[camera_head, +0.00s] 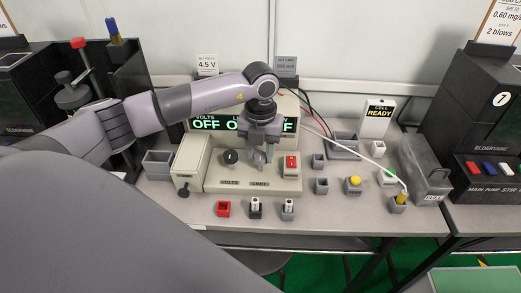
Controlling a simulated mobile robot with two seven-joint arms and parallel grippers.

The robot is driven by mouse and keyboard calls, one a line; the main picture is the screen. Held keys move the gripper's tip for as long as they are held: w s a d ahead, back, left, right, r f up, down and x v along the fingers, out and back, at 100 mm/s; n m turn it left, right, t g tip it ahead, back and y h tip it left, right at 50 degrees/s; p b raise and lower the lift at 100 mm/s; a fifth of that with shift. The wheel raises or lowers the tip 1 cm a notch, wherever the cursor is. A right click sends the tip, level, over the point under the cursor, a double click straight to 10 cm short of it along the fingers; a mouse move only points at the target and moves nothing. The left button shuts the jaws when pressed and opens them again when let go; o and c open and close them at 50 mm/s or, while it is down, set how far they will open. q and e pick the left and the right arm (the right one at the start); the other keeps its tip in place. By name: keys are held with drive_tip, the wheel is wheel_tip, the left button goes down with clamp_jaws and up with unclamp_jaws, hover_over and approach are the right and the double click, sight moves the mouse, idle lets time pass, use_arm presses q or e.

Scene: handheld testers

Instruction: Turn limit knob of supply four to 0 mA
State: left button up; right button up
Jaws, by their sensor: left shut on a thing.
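The beige power supply (224,181) stands on the bench, with a green-lit display on its upper face. The display reads OFF at the left; my left arm covers part of it. A dark volts knob (230,157) is on the sloped front panel. The limit knob (259,159) is right of it, above the LIMIT label. My left gripper (259,151) points down from above and is shut on the limit knob, hiding most of it. The knob's pointer direction cannot be made out. A red switch (291,161) is at the panel's right. My right gripper is not in view.
Small signs stand behind the supply; one reads 4.5 V (207,64). A CELL READY box (379,117) stands back right. Dark testers stand at both sides.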

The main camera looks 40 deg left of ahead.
sight(260, 155)
use_arm(q)
drive_tip(key=o, duration=1.1)
drive_tip(key=shift+c, duration=0.2)
drive_tip(key=shift+r, duration=0.15)
wheel_tip(260, 155, up, 7)
